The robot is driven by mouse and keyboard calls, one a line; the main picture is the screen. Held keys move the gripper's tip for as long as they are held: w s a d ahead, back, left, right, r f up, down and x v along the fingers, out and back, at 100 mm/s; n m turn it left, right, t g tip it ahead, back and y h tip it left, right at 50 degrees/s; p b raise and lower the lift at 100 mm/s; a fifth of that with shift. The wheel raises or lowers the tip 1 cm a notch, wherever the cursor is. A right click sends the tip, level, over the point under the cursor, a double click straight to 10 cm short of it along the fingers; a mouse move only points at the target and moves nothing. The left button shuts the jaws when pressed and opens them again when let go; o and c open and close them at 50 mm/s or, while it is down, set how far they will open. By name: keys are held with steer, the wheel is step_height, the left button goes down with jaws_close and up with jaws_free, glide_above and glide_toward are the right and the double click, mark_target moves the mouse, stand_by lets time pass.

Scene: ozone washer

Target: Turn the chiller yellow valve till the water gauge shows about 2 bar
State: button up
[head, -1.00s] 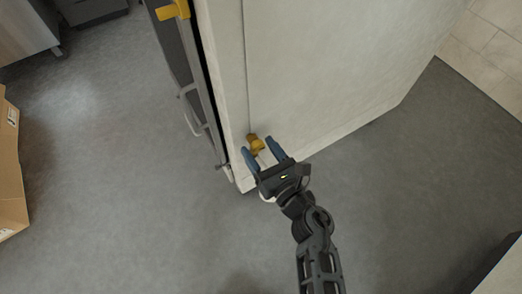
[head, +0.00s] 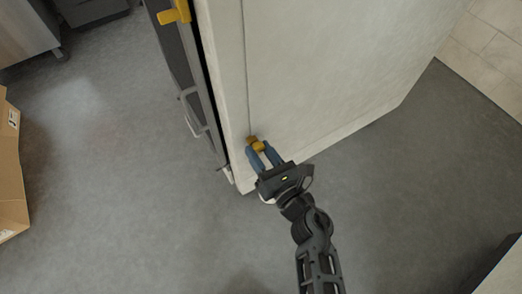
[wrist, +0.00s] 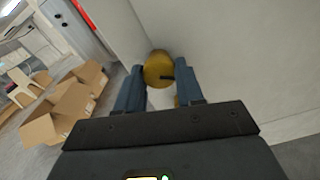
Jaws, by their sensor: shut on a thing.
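The yellow valve (head: 257,146) sticks out low on the side of the pale cabinet, close to its front edge. My gripper (head: 266,157) has come in from below and to the right, and its two blue fingers are shut on the valve. In the wrist view the round yellow valve (wrist: 158,69) shows between and beyond the fingertips of my gripper (wrist: 160,86). Part of the valve is hidden by the fingers. I cannot see a water gauge in these views.
The pale cabinet wall (head: 310,80) rises directly beside the gripper. A second yellow part (head: 174,12) and a grey handle (head: 190,112) are on the cabinet's front. Cardboard boxes (head: 10,165) stand at the far left. The grey floor (head: 120,200) between is clear.

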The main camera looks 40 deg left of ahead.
steer(key=shift+m+p, duration=0.3)
steer(key=shift+m, duration=1.1)
steer(key=o, duration=1)
steer(key=shift+o, duration=0.2)
steer(key=p+v, duration=0.2)
steer(key=v, duration=0.5)
steer(key=shift+s+d, duration=0.2)
steer(key=shift+d, duration=0.2)
